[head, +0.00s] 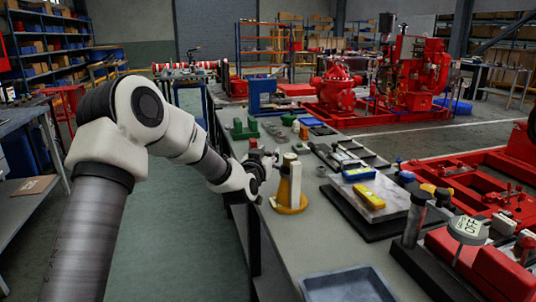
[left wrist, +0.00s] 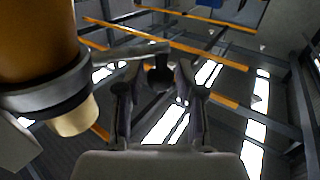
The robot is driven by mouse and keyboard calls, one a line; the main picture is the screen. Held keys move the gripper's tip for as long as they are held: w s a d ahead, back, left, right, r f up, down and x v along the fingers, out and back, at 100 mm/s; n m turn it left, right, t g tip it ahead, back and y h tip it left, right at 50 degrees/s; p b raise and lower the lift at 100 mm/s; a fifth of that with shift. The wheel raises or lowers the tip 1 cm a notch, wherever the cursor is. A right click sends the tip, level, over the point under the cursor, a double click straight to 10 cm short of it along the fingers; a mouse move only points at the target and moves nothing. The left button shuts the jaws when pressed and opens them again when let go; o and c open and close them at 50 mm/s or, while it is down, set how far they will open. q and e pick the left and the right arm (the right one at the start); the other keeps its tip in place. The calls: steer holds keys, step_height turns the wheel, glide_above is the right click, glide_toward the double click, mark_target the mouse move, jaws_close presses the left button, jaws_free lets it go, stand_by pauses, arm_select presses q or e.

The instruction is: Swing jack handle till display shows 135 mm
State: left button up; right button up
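A grey handle bar (left wrist: 138,51) runs right from the collar to a dark rounded end (left wrist: 159,77). My left gripper (head: 264,165) is beside the jack, on its left. In the left wrist view the gripper (left wrist: 161,66) has its fingers apart, either side of that end, with no clear contact. No height reading is legible. My right gripper is out of view.
A yellow block (head: 369,195) lies on a plate right of the jack. A blue-grey tray (head: 348,286) is at the front. The floor left of the bench is clear.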

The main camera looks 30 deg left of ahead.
arm_select(q)
jaws_close()
steer(key=shift+s, duration=0.15)
steer(key=s+d+n+g+y+p, duration=0.3)
steer(key=s+n+g+y+p, duration=0.4)
steer(key=n+g+y, duration=0.4)
steer(key=shift+n+g+y+p, duration=0.4)
steer(key=shift+g+y+p, duration=0.3)
steer(key=shift+g+p, duration=0.2)
